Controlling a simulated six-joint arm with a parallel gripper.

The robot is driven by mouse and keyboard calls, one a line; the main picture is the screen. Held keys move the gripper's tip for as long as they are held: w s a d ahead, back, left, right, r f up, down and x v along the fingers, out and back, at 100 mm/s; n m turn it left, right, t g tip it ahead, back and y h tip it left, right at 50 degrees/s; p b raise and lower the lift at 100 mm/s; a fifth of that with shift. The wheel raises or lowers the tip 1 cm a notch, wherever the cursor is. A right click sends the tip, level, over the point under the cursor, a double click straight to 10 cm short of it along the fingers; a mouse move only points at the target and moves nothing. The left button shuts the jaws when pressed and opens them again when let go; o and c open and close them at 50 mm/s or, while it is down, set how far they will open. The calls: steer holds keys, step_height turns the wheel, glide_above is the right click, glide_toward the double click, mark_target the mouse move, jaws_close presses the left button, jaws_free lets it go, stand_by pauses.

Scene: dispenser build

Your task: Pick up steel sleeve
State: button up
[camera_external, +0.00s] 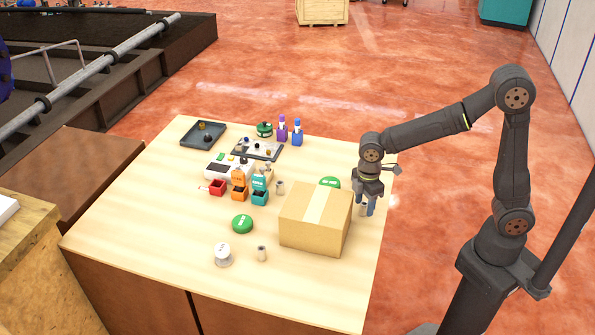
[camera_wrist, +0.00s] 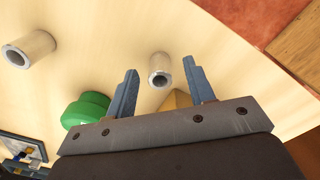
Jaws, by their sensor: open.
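A small grey-beige hollow sleeve (camera_wrist: 160,66) with a metallic-looking rim lies in the gap between my finger tips in the wrist view, apart from both fingers. In the external view a sleeve (camera_external: 363,209) shows on the table just beside my fingers, partly hidden by them. My gripper (camera_wrist: 161,71) is open and empty; it also shows low over the table's right side in the external view (camera_external: 367,207). A second, similar sleeve (camera_wrist: 30,48) is at the wrist view's left. Other small sleeves stand near the front (camera_external: 262,253) and mid-table (camera_external: 280,187). Which is steel is hard to tell.
A cardboard box (camera_external: 309,224) stands just left of my gripper, with a green round item (camera_external: 330,182) behind it. Red (camera_external: 217,187), orange (camera_external: 239,191) and teal (camera_external: 260,197) containers stand mid-table. The table's right edge is close to my gripper. The front left is mostly clear.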

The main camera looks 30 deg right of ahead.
steer(key=shift+f, duration=0.85)
jaws_close()
steer(key=shift+r, duration=0.1)
